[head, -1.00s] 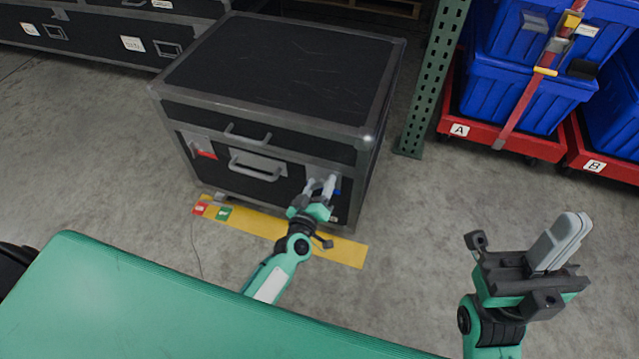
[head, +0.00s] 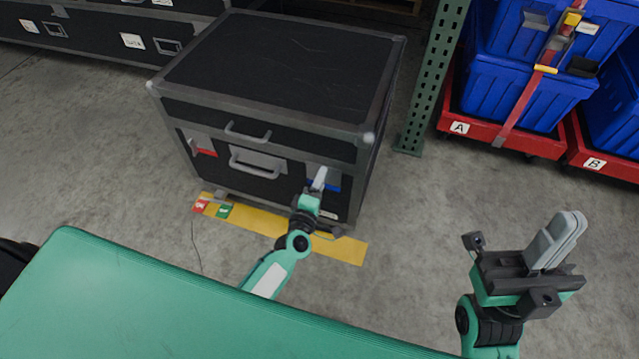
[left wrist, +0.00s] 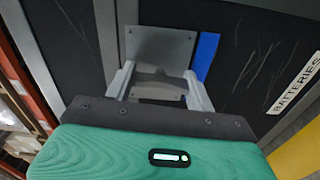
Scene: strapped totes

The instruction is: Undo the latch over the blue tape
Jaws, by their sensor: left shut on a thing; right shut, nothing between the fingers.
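The black case (head: 270,75) has grey metal edges. On the right of its front, blue tape (head: 333,185) shows beside my left gripper (head: 319,180). In the left wrist view a grey metal latch (left wrist: 160,48) sits next to the blue tape (left wrist: 206,56). The fingers of my left gripper (left wrist: 160,88) stand on both sides of the latch's lower part and are shut on it. In the head view the gripper hides most of this latch. My right gripper (head: 558,240) is shut and empty, off to the right above the floor.
A second latch with red tape (head: 205,153) is on the case's left front. Grey handles (head: 255,163) lie between. A yellow floor strip (head: 340,247) carries red and green cards. Blue totes (head: 510,95) on red dollies and a green post (head: 430,80) stand right.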

